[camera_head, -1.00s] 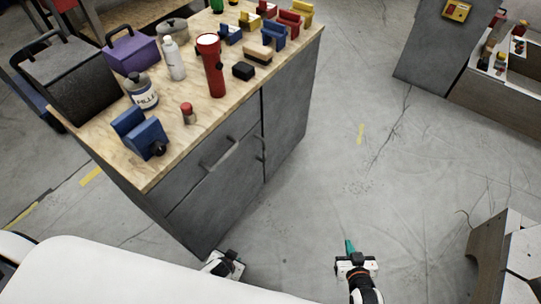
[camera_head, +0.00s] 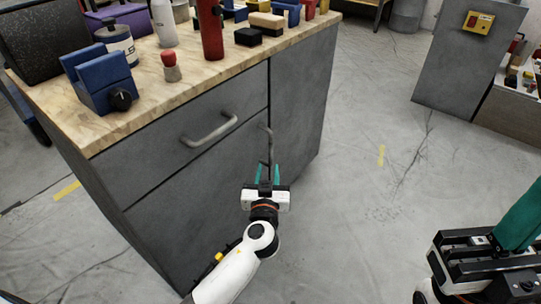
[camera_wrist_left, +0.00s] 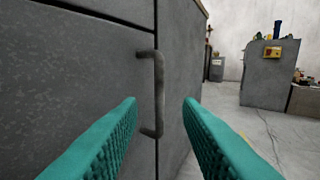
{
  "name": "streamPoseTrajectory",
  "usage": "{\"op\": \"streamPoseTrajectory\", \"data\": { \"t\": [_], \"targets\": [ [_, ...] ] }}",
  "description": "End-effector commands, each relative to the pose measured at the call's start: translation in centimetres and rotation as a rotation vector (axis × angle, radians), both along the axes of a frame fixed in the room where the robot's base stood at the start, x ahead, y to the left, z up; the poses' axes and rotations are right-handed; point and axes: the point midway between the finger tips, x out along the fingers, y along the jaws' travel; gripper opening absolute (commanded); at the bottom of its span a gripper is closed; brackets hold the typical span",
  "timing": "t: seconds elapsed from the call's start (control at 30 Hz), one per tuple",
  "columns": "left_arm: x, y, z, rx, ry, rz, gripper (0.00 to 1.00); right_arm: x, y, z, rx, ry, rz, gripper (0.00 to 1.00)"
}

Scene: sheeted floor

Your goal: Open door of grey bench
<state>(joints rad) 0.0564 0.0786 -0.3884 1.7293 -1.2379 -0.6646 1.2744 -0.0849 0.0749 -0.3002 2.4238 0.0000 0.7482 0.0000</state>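The grey bench (camera_head: 200,205) with a wooden top stands at the left in the head view. Its front has a drawer with a horizontal handle (camera_head: 209,131) and a door below with a vertical bar handle (camera_head: 269,148). My left gripper (camera_head: 267,176) is open in front of the door handle. In the left wrist view its two green fingers stand apart, with the door handle (camera_wrist_left: 157,95) showing between them, farther ahead. The door looks closed. My right gripper (camera_head: 490,255) shows at the lower right, away from the bench, partly cut off; its opening is unclear.
On the bench top are a blue vise (camera_head: 100,82), a red flashlight (camera_head: 211,30), a red-capped bottle (camera_head: 171,66) and other items. The floor right of the bench is clear. A grey cabinet (camera_head: 462,65) stands at the back right.

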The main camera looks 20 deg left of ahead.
Motion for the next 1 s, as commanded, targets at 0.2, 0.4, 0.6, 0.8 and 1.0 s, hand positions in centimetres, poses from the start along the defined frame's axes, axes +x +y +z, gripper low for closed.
{"op": "streamPoseTrajectory", "data": {
  "t": [0.2,0.4,0.6,0.8,1.0],
  "targets": [
    [2.6,0.7,0.2,0.002,-0.006,0.002,0.32,-0.2,0.0,0.2,0.002,-0.018,0.000,0.00],
    [6.6,1.6,0.1,0.003,-0.005,0.001,0.32,-0.1,0.1,0.5,-0.002,-0.042,-0.002,0.00],
    [9.8,2.4,0.0,0.003,-0.002,0.000,0.32,-0.1,0.1,0.8,-0.005,-0.066,-0.003,0.00],
    [11.4,2.8,0.1,0.002,-0.001,0.001,0.32,-0.2,0.2,1.2,-0.008,-0.081,-0.004,0.00],
    [11.6,2.9,0.1,0.001,-0.001,0.000,0.32,-0.2,0.2,1.3,-0.008,-0.083,-0.004,0.00]
  ]
}}
